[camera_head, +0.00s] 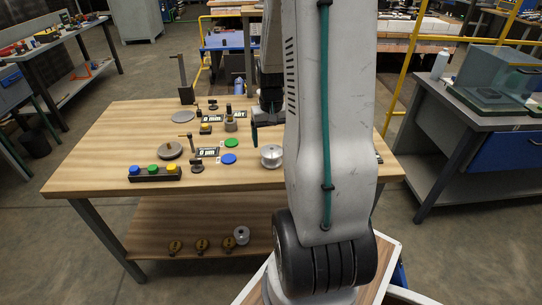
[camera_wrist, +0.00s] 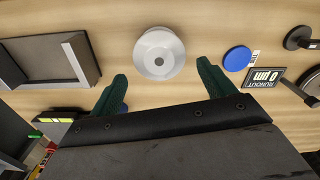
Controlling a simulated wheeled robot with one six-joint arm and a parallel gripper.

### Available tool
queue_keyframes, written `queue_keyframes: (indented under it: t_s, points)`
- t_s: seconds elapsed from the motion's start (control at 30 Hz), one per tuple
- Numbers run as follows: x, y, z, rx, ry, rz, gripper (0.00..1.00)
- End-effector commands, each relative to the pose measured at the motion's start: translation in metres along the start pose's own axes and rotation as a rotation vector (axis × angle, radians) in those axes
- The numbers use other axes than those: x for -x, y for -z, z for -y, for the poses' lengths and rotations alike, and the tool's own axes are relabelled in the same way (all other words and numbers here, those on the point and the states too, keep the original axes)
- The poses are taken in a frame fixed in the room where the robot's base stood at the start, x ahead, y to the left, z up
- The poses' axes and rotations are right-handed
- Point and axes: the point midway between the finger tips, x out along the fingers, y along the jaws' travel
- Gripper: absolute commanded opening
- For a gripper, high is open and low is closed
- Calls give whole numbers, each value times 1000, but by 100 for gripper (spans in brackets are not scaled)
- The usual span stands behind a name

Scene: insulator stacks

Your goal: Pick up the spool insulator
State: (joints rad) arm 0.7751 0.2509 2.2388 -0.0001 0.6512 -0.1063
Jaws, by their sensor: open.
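The spool insulator (camera_head: 271,157), a pale grey-white flanged spool with a central hole, stands on the wooden table (camera_head: 80,170) near the front right, beside my arm. In the wrist view the spool (camera_wrist: 159,53) sits at top centre, just beyond the fingertips. My gripper (camera_wrist: 161,85) is open, its two green fingers spread wide with nothing between them. In the head view my gripper (camera_head: 264,125) is above the table, behind the spool, and partly hidden by my arm. The gripper and spool appear apart; the exact height gap is unclear.
A blue disc (camera_head: 228,158) and a green disc (camera_head: 232,142) lie left of the spool. A button box (camera_head: 154,173) is at the table's front left. A similar spool (camera_head: 241,235) is on the lower shelf. A dark grey tray-like block (camera_wrist: 45,60) is left in the wrist view.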

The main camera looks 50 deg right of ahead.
Motion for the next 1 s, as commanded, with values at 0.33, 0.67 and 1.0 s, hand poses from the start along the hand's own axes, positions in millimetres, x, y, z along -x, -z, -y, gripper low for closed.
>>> queue_keyframes:
  t_s: [0.33,0.67,1.0]
  points:
    - [-48,-5,0,1,0,4,82]
    - [-55,-4,0,1,0,1,82]
    - [-55,-4,0,1,0,0,32]
